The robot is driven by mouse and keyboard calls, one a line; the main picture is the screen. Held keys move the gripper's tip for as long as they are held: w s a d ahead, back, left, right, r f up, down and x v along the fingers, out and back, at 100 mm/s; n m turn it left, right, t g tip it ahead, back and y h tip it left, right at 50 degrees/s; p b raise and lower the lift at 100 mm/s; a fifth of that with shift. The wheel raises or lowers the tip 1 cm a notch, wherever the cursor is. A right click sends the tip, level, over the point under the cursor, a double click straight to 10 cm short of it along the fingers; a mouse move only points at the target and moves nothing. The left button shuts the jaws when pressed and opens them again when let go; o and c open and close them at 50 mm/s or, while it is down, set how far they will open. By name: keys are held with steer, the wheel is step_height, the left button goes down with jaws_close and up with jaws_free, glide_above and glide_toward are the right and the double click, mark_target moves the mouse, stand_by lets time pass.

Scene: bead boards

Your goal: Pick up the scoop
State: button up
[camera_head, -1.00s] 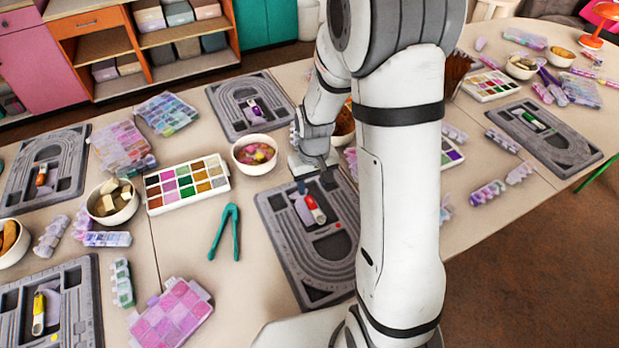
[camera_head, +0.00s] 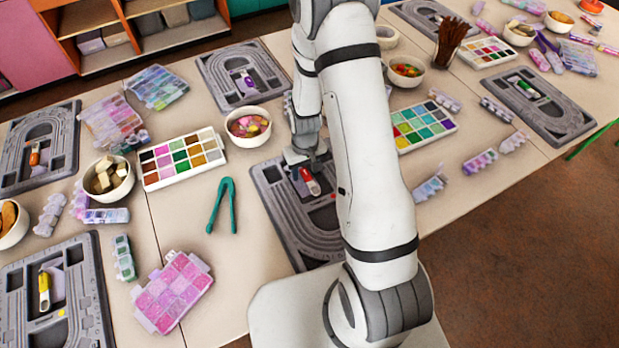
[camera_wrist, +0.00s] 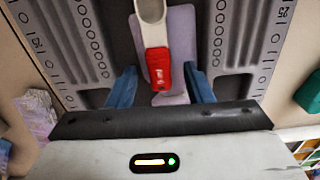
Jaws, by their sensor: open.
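The scoop (camera_head: 309,182) has a red handle and lies on a grey bead board (camera_head: 290,232), in front of me in the head view. In the wrist view the scoop's red handle (camera_wrist: 159,68) points toward my gripper, with its pale end at the top edge, over a light purple patch on the board (camera_wrist: 85,45). My gripper (camera_wrist: 160,88) is open, its blue fingers on either side of the red handle's end with gaps. In the head view my gripper (camera_head: 304,163) is over the board's upper part, and my arm hides the board's right side.
A bowl of colourful pieces (camera_head: 248,127) stands just behind left of the board. A bead tray (camera_head: 180,160), green tweezers (camera_head: 221,205) and a pink bead box (camera_head: 172,291) lie left. Other boards hold purple (camera_head: 247,80), orange, yellow and green scoops.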

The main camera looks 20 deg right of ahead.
jaws_close()
stand_by(0.5)
